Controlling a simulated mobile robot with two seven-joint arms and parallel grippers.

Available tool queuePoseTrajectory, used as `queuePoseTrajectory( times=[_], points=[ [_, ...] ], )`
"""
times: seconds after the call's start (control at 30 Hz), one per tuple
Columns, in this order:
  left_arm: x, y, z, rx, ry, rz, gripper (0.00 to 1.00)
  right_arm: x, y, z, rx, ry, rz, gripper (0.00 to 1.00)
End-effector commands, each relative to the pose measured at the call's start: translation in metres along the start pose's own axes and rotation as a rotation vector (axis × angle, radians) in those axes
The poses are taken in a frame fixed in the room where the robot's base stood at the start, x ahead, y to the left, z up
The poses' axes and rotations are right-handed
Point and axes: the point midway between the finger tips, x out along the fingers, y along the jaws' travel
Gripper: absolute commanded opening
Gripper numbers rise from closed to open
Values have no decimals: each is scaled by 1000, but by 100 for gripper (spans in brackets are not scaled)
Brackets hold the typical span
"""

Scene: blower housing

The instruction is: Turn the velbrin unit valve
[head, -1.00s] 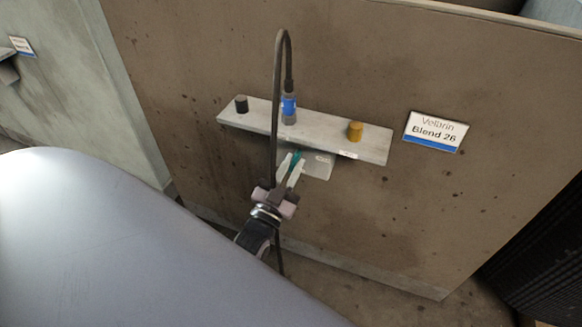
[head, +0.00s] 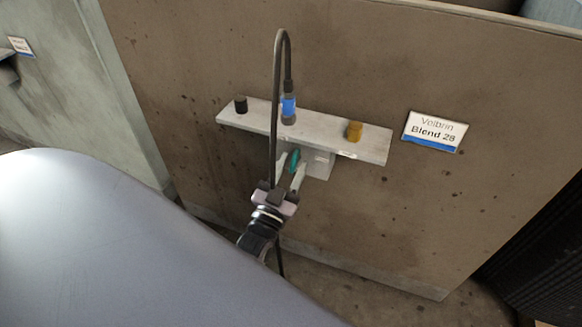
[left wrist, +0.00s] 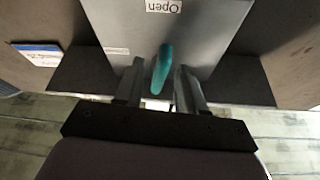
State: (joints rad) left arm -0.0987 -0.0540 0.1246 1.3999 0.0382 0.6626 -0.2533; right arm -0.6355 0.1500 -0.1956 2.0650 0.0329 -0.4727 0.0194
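The valve's teal handle (head: 293,161) sticks out from a grey box (head: 320,164) under a wall shelf. My left gripper (head: 290,172) is at the handle, with a pale finger on each side of it. In the left wrist view the teal handle (left wrist: 161,69) lies between the two fingers, slightly tilted, with gaps beside it. The left gripper (left wrist: 159,88) is open there. A label reading "Open" (left wrist: 164,6) shows upside down on the grey panel. A sign (head: 434,131) right of the shelf reads Velbrin. My right gripper is not in view.
The shelf (head: 205,116) carries a black knob (head: 240,105), a blue-banded connector (head: 288,108) and an amber knob (head: 354,131). A dark hose (head: 276,60) loops up from the connector and down past my gripper.

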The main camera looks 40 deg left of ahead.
Motion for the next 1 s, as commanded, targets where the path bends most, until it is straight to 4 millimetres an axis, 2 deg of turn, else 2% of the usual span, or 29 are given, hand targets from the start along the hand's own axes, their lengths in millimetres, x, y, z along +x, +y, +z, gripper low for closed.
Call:
queuePoseTrajectory(
  times=[0.23, 0.5, 0.63, 1.0],
  points=[
    [-8, 0, 0, 0, 0, 0, 39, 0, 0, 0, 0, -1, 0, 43],
    [-50, 0, 0, 0, -3, 1, 39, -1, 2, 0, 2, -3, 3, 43],
    [-65, 0, 0, -1, -2, 0, 39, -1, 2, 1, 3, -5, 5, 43],
    [-72, 0, 0, 0, 1, 0, 39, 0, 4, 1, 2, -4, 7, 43]
  ],
)
